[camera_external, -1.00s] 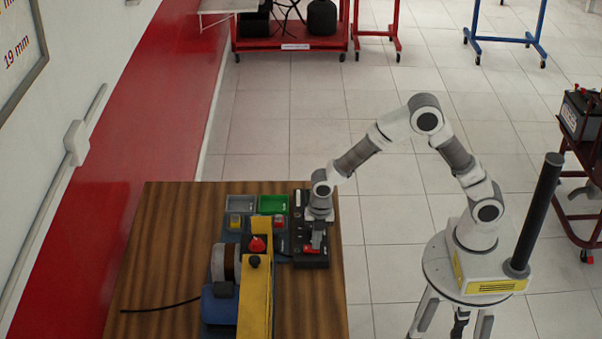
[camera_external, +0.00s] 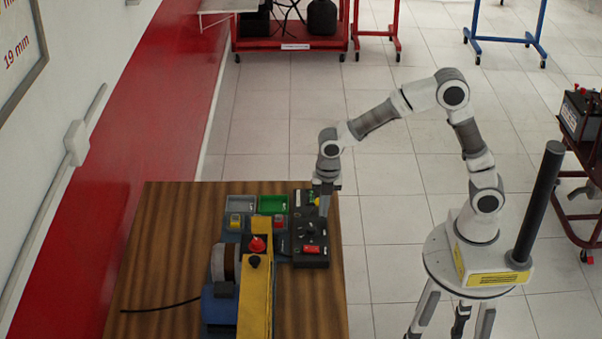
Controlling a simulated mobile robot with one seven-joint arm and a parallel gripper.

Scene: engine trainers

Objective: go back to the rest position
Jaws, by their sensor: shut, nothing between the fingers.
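My gripper (camera_external: 324,205) points down above the right side of the wooden table (camera_external: 160,250). It is shut and holds nothing. It is over the black box (camera_external: 310,258), in front of its upper part; whether it touches the box cannot be told. A red switch (camera_external: 312,249) shows on the lower part of the box. My arm arches from its base on the right, over the floor, to the table.
A red cart (camera_external: 290,40) stands at the back.

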